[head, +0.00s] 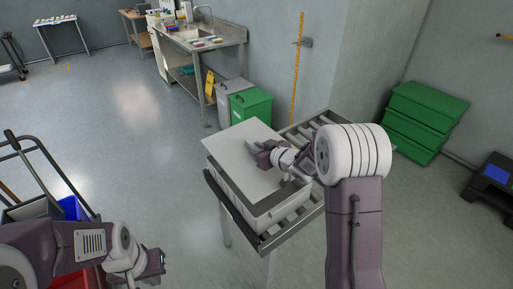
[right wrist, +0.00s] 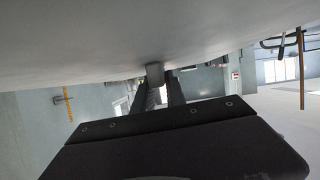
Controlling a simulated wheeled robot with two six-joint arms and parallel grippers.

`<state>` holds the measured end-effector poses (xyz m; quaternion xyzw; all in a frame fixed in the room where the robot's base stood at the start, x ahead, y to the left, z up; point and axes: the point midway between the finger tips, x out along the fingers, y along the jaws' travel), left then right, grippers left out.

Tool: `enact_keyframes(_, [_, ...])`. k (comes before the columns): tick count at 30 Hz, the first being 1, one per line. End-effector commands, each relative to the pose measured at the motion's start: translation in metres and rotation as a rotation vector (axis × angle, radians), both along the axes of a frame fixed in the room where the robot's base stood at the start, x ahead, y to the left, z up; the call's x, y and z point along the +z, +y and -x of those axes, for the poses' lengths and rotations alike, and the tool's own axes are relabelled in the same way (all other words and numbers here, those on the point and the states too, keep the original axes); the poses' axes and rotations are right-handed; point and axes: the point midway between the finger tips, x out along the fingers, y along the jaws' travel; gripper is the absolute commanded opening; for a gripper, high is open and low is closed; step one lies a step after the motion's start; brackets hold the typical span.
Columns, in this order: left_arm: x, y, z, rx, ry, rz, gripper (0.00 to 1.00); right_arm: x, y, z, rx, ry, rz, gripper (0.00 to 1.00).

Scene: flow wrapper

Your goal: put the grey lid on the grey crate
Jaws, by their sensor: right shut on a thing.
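The grey lid (head: 228,152) is a flat light-grey panel over the grey crate (head: 284,209), which stands on a roller conveyor. The lid looks shifted towards the crate's far left side, and I cannot tell whether it touches the rim. My right gripper (head: 256,152) is at the lid's middle. In the right wrist view, the lid (right wrist: 80,45) fills the top, and the right gripper (right wrist: 158,85) is shut on a small grip piece at its surface. My left gripper (head: 158,262) is low at the left, away from the crate; its jaws are too small to read.
The roller conveyor (head: 310,128) extends beyond the crate. A green bin (head: 251,108) and a grey bin (head: 228,92) stand behind it. Green stacked crates (head: 425,115) are at the right wall. A cart with blue (head: 72,208) and red bins is at lower left. Open floor lies left.

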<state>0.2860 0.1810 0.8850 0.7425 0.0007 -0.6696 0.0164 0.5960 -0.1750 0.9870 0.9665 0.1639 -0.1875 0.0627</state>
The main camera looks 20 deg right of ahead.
Motion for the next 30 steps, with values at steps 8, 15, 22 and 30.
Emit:
enact_keyframes(8, [-0.002,0.0,0.0,0.0,0.0,0.0,0.0,-0.001,0.0,0.0,0.001,-0.002,0.0,0.0])
enact_keyframes(15, [-0.014,0.0,0.0,0.0,0.0,0.0,0.0,-0.014,0.0,0.0,0.001,-0.002,0.0,0.0])
enact_keyframes(22, [-0.033,0.0,0.0,0.0,0.0,0.0,0.0,-0.033,-0.001,-0.001,0.001,-0.002,0.0,0.0])
enact_keyframes(30, [-0.042,0.0,0.0,0.0,0.0,0.0,0.0,-0.043,-0.002,-0.001,0.001,-0.002,0.0,0.0])
